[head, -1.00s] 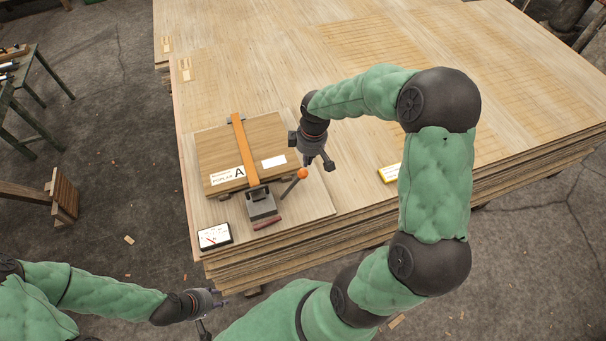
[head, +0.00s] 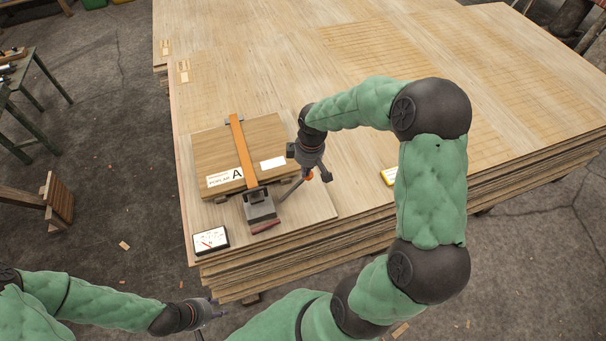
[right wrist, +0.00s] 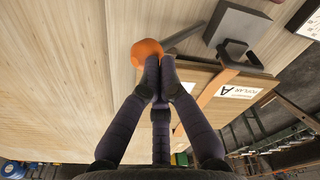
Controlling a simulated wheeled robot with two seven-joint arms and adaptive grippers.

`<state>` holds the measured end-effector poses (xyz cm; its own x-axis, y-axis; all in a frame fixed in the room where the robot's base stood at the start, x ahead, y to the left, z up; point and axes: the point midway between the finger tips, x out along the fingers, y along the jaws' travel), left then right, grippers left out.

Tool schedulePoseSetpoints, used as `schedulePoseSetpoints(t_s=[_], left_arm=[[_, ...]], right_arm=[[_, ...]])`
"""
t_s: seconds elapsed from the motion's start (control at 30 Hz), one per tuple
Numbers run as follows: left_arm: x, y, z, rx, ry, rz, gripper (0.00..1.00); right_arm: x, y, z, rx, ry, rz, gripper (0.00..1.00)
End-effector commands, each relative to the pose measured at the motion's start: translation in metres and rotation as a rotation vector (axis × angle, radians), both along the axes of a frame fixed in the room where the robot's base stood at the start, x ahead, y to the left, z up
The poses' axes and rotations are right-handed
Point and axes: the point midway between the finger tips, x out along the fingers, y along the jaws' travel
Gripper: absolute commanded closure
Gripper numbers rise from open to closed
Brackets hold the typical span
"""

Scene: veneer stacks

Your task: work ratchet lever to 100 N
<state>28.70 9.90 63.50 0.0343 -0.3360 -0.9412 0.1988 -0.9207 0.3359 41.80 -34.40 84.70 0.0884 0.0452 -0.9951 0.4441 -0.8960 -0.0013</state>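The ratchet (head: 260,208) is a grey block at the near end of an orange strap (head: 243,150) over a wooden pack labelled A. Its dark lever (head: 292,188) slants up to the right and ends in an orange knob (head: 309,176). My right gripper (head: 316,174) is at the knob, its finger tips apart in the head view. In the right wrist view the knob (right wrist: 147,52) is beside the fingertips, partly hidden by one; I cannot tell whether they touch. A gauge (head: 210,240) with a red needle lies left of the ratchet; its reading is too small. My left gripper (head: 208,318) is away from the table.
The pack (head: 215,150) sits on a wide stack of veneer sheets (head: 330,245). A yellow label (head: 388,176) lies right of my right gripper, near my arm. The sheets behind the pack are clear. A wooden stool (head: 58,200) stands on the floor at left.

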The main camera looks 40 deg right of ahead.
Motion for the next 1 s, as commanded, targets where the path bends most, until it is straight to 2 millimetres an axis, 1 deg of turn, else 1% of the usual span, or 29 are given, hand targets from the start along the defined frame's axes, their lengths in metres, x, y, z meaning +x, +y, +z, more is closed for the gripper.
schedulePoseSetpoints(t_s=[0.3,0.43,0.87,1.0], left_arm=[[0.0,0.0,-0.021,0.0,0.0,0.0,0.6],[0.0,0.0,-0.028,0.0,0.0,0.0,0.6],[0.0,0.0,-0.027,0.0,0.0,0.0,0.6],[0.0,0.0,-0.023,0.0,0.0,0.0,0.6]], right_arm=[[-0.001,0.001,-0.032,0.002,0.005,-0.001,1.0],[-0.001,0.0,-0.043,0.001,0.002,-0.001,1.0],[0.001,-0.001,-0.042,-0.001,-0.002,-0.001,1.0],[-0.004,-0.004,-0.038,-0.002,-0.002,-0.002,1.0]])
